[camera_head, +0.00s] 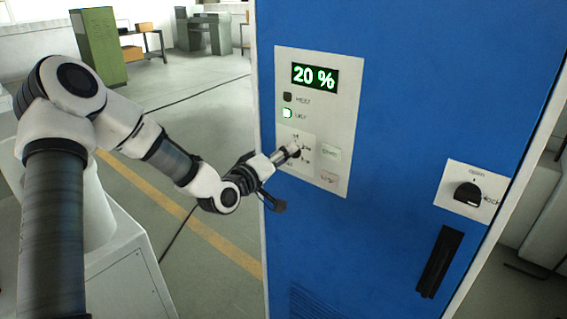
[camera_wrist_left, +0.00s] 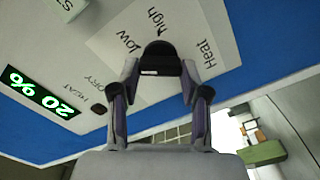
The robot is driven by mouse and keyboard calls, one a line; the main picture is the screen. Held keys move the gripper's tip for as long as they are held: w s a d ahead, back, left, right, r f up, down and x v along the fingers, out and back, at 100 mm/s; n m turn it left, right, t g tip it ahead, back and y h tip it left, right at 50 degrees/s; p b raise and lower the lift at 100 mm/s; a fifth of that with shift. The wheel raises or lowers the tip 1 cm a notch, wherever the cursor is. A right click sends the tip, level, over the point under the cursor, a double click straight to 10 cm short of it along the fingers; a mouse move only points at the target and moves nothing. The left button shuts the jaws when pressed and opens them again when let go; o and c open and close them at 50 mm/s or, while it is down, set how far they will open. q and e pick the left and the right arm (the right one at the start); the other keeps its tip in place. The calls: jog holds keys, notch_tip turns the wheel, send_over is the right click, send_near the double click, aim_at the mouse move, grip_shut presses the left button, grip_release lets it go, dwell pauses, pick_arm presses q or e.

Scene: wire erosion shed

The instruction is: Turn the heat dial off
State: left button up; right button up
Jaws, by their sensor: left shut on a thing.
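The heat dial (camera_wrist_left: 161,55) is a dark knob on a white plate marked "Low", "High" and "Heat" in the left wrist view. My left gripper (camera_wrist_left: 160,76) has one finger on each side of the dial and is shut on it. In the head view the left gripper (camera_head: 291,153) reaches the panel (camera_head: 333,128) from the left and hides most of the dial. The display (camera_head: 315,76) reads "20 %" in green. I cannot tell where the dial points. My right gripper is not in view.
The panel is on a tall blue cabinet door (camera_head: 420,100). Right of it are a black open/lock knob (camera_head: 468,194) and a black handle (camera_head: 440,261).

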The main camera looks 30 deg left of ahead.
pick_arm(q)
jog(key=shift+f+n+b, duration=0.1)
jog(key=shift+n+b, duration=2.25)
jog(key=shift+n, duration=1.25)
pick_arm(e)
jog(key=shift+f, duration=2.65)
pick_arm(q)
jog(key=o, duration=1.1)
jog(key=shift+w, duration=0.1)
jog(key=shift+o, duration=0.2)
